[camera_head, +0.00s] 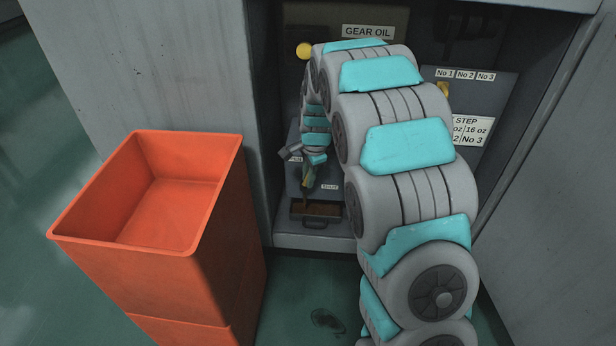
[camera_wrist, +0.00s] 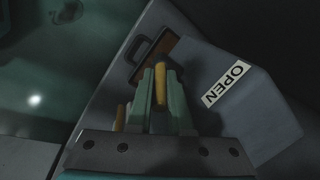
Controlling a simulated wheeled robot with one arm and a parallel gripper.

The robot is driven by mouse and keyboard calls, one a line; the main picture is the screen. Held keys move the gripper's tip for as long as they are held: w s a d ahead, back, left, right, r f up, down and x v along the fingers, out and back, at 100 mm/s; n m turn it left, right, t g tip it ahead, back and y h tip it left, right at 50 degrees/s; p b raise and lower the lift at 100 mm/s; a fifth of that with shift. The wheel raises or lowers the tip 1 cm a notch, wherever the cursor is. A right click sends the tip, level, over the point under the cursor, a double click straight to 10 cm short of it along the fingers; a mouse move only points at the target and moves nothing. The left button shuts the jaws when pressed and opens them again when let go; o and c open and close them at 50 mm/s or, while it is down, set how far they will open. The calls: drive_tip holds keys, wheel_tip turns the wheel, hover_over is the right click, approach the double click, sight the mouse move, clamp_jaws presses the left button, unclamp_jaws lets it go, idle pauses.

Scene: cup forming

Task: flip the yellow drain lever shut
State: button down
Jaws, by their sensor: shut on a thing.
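The yellow drain lever (camera_wrist: 160,84) stands between the two fingers of my gripper (camera_wrist: 161,95) in the wrist view. My gripper is shut on it. In the head view my gripper (camera_head: 309,172) is low inside the machine's recess, and the lever is small and mostly hidden there by the fingers and arm. A white label reading OPEN (camera_wrist: 226,84) is on the grey panel beside the lever.
A brown tray with a handle (camera_head: 316,212) lies below my gripper. An orange bin (camera_head: 215,190) stands at left. A yellow knob (camera_head: 304,50) is near the GEAR OIL sign (camera_head: 368,32). Grey cabinet walls bound the recess on both sides.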

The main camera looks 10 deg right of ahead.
drive_tip(key=shift+s+d+f+t+y, duration=0.1)
drive_tip(key=shift+d+t+y, duration=0.3)
drive_tip(key=shift+y, duration=0.6)
drive_tip(key=shift+s+d+f+t+y+b, duration=0.1)
drive_tip(key=shift+d+f+t+y+b, duration=0.15)
drive_tip(key=shift+y, duration=0.5)
drive_tip(key=shift+s+d+f+t+y+b, duration=0.15)
drive_tip(key=shift+d+t+y+b, duration=0.1)
drive_tip(key=shift+y, duration=0.5)
drive_tip(key=shift+w, duration=0.1)
drive_tip(key=c, duration=1.1)
unclamp_jaws()
drive_tip(key=shift+r, duration=0.1)
drive_tip(key=v, duration=0.7)
drive_tip(key=shift+s+d+r+p, duration=0.15)
drive_tip(key=shift+s+d+p, duration=0.05)
drive_tip(key=shift+d+p, duration=0.15)
